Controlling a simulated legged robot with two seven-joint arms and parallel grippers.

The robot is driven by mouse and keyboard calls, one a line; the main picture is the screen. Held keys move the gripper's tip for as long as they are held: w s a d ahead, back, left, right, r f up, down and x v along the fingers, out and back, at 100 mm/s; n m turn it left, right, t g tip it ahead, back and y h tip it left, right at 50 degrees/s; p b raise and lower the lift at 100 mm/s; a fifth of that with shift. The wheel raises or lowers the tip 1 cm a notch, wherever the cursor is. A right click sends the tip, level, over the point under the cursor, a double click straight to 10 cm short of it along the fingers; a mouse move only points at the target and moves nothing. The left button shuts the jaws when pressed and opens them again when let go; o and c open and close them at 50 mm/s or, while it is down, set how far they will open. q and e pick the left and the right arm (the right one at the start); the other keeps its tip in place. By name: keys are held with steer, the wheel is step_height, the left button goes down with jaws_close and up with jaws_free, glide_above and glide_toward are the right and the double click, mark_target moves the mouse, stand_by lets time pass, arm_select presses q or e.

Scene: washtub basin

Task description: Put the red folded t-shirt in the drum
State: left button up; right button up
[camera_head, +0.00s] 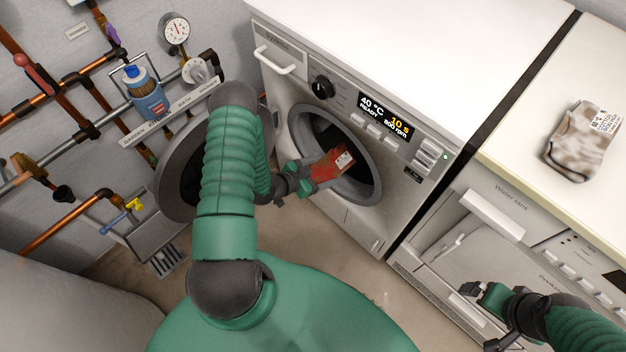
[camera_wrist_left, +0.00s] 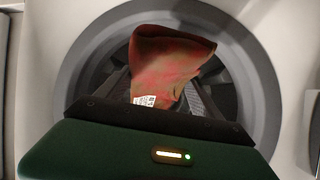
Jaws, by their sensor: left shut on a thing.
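The red folded t-shirt (camera_head: 327,168) is in my left gripper (camera_head: 308,178), which is shut on it. It is held at the mouth of the washing machine's drum (camera_head: 350,150). In the left wrist view the t-shirt (camera_wrist_left: 170,62) stands out beyond the fingers, with a white label near its base, in front of the round drum opening (camera_wrist_left: 92,62). I cannot tell how far it reaches past the rim. The machine's round door (camera_head: 178,172) is open to the left, partly hidden by my left arm. My right gripper (camera_head: 478,292) is at the lower right, before the second appliance; its fingers are unclear.
A brown-and-white folded cloth (camera_head: 580,140) with a label lies on the right counter (camera_head: 520,150). The washing machine display (camera_head: 385,115) reads 40 °C, READY. Pipes and a gauge (camera_head: 175,32) line the left wall. A second appliance (camera_head: 480,235) stands right of the washer.

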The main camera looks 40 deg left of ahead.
arm_select(q)
steer(key=w+d+b, duration=0.1)
steer(key=w+b, duration=0.4)
steer(key=w, duration=1.3)
steer(key=shift+w+d+b, duration=0.25)
steer(key=shift+w+b, duration=0.1)
steer(key=shift+b, duration=0.05)
steer(key=o, duration=1.5)
steer(key=shift+o, duration=0.2)
